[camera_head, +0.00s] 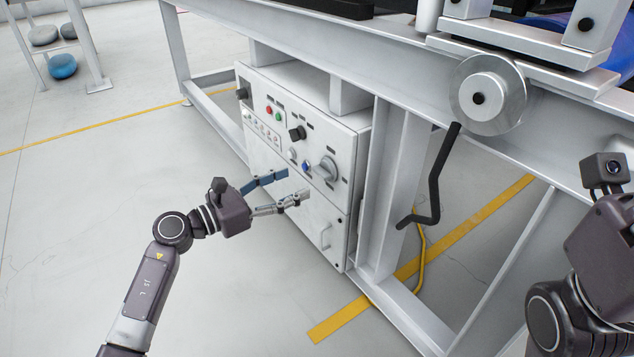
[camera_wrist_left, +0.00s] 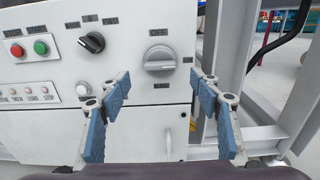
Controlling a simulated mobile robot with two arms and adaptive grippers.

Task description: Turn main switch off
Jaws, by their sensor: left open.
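The main switch (camera_head: 326,169) is a large grey rotary knob on the front of a white control cabinet (camera_head: 336,218). In the left wrist view, the main switch (camera_wrist_left: 159,58) has an OFF label above it, and its grip bar lies about level. My left gripper (camera_head: 296,184) is open and empty, apart from the panel, with its fingers pointing at the knob. In the left wrist view, the gripper's fingertips (camera_wrist_left: 161,84) flank the knob just below it. My right gripper (camera_head: 600,230) is partly in view at the right edge; its fingers are out of frame.
The panel also carries a red button (camera_wrist_left: 15,50), a green button (camera_wrist_left: 41,47), a black selector (camera_wrist_left: 92,42) and several small lamps. A black crank handle (camera_head: 436,180) hangs right of the cabinet by frame legs. The floor to the left is open.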

